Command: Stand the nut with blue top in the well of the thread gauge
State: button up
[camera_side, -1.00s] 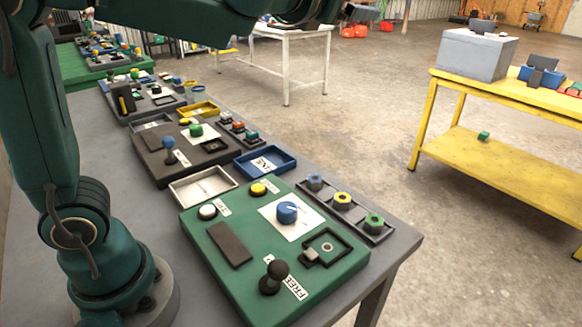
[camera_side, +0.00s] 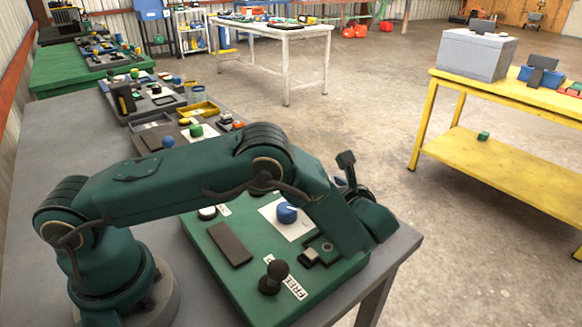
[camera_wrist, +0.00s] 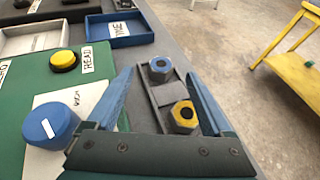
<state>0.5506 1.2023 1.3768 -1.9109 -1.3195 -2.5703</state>
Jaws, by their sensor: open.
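The nut with blue top (camera_wrist: 160,71) stands at the far end of a narrow grey tray in the wrist view. My gripper (camera_wrist: 159,76) is open, with its two blue fingers apart on either side of the tray and pointing toward this nut. Nothing is held. A nut with yellow top (camera_wrist: 183,115) stands nearer, between the fingers. My arm hides the nuts and my fingertips there.
A blue tray (camera_wrist: 118,30) lies beyond the panel. Open floor lies right of the bench.

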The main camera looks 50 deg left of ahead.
jog(key=shift+x, duration=2.4)
jog(key=shift+f, duration=0.1)
grip_shut()
